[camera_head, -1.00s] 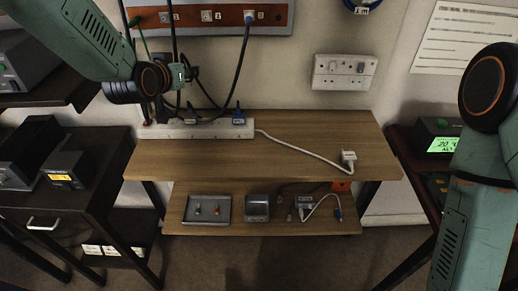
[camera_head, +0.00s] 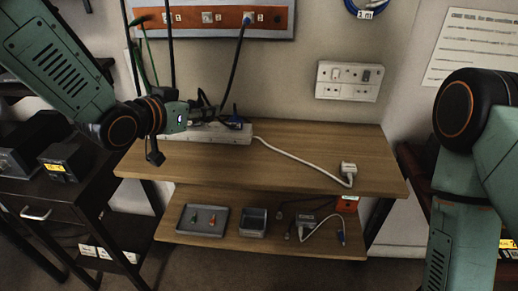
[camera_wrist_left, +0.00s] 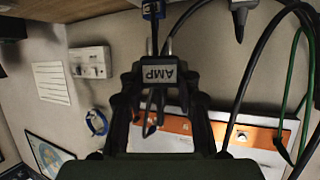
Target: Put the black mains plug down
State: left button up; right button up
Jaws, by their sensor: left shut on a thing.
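My left gripper (camera_head: 203,112) is just above the left end of the table, over the white power strip (camera_head: 225,136). In the left wrist view its fingers (camera_wrist_left: 158,88) are shut on a black mains plug (camera_wrist_left: 157,74) with an "AMP" label. The plug's pins appear to stick out at its far side. In the head view the plug is hard to pick out among dark fingers and cables. A blue plug (camera_head: 236,122) sits in the strip, right of the gripper; it also shows in the left wrist view (camera_wrist_left: 153,10). My right gripper is out of view.
A white plug (camera_head: 348,170) on a cable lies at the table's right, with bare wood (camera_head: 290,150) around the cable. The lower shelf holds a grey tray (camera_head: 180,228), a grey box (camera_head: 254,221) and a small adapter. Black cables hang by the orange wall panel (camera_head: 275,17).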

pick_arm(q)
jog(key=shift+s+a+f, duration=0.15)
jog(key=shift+s+f, duration=0.15)
jog(key=shift+f, duration=0.05)
notch_tip(320, 180, down, 6)
jog(key=shift+f+b, duration=0.2)
jog(key=shift+b, duration=0.9)
jog(key=shift+a+f, duration=0.1)
jog(key=shift+f, duration=0.35)
jog(key=shift+s+f+b, duration=0.25)
jog(key=shift+f+b, duration=0.4)
jog(key=shift+f, duration=0.45)
jog(key=shift+w+f, duration=0.1)
jog(key=shift+f, duration=0.25)
jog(key=shift+w+f, duration=0.1)
jog(key=shift+w, duration=0.1)
jog(key=shift+s, duration=0.25)
jog(key=o, duration=1.1)
jog(key=shift+w+f, duration=0.2)
jog(key=shift+c, duration=0.2)
jog(key=shift+o, duration=0.3)
jog(key=shift+s+r, duration=0.1)
